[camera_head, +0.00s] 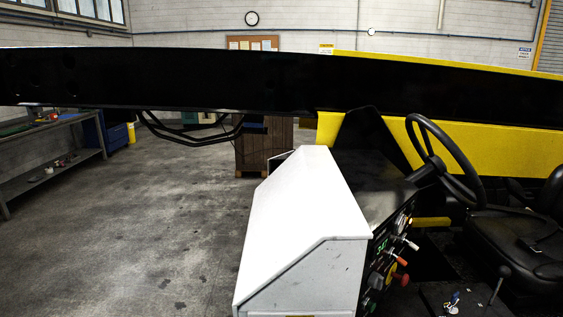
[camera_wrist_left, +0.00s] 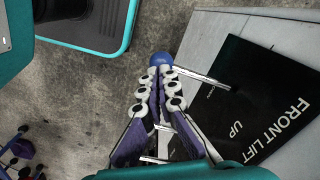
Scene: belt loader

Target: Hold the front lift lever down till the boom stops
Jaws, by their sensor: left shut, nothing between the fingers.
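The front lift lever shows in the left wrist view as a thin silver rod (camera_wrist_left: 202,77) ending in a blue ball knob (camera_wrist_left: 160,58). It stands out from a black plate (camera_wrist_left: 262,95) lettered "FRONT LIFT" and "UP". My left gripper (camera_wrist_left: 165,77) is shut and empty, its fingertips right beside the knob and the outer end of the rod. I cannot tell whether they touch. In the head view the black boom (camera_head: 200,80) spans the picture nearly level. Neither gripper shows there, and the lever cannot be made out.
The white console housing (camera_head: 300,215) stands below the boom, with several coloured controls (camera_head: 397,250) on its right face. A steering wheel (camera_head: 440,160) and black seat (camera_head: 520,235) are at the right. The floor at left is open, with a workbench (camera_head: 55,160) beyond.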

